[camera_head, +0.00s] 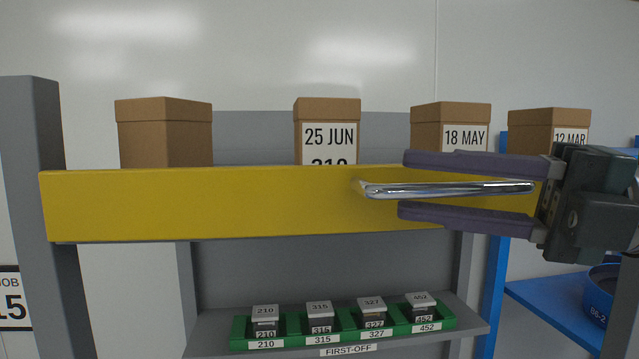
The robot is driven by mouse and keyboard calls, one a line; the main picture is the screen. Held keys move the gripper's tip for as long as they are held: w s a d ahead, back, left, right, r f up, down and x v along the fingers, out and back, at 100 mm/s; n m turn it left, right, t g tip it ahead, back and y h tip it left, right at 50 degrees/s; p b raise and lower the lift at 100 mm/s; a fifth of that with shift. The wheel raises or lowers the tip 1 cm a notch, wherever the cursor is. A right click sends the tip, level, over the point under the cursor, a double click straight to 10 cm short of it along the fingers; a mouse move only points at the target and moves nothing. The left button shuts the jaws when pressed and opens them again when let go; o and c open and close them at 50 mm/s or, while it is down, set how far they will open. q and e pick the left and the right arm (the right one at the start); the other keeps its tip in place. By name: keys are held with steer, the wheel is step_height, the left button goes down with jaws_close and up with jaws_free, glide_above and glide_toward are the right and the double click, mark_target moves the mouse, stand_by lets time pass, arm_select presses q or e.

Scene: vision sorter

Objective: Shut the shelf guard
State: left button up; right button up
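The shelf guard is a yellow bar (200,204) running across the shelf front, with its left end over the grey left post (42,150). Its right end is hidden behind my gripper. A shiny metal handle (440,189) sticks out from the right half of the bar. My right gripper (402,184) comes in from the right with its purple fingers apart, one above and one below the handle. Yellow shows between the fingertips and the handle, so the fingers are open around it. My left gripper is not in view.
Several brown boxes, one marked 25 JUN (327,112), stand behind the bar. A lower shelf holds a green tray (290,326) of small labelled blocks. A blue shelf (555,305) with a blue bin (598,300) is at lower right.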

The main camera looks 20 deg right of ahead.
steer(key=shift+o, duration=0.3)
steer(key=shift+f, duration=0.1)
steer(key=shift+s+d+f+b, duration=0.1)
steer(key=shift+s+d+b, duration=0.1)
steer(key=shift+b, duration=0.15)
steer(key=b+v, duration=0.5)
steer(key=v, duration=0.4)
steer(key=shift+d, duration=0.15)
steer(key=shift+s, duration=0.1)
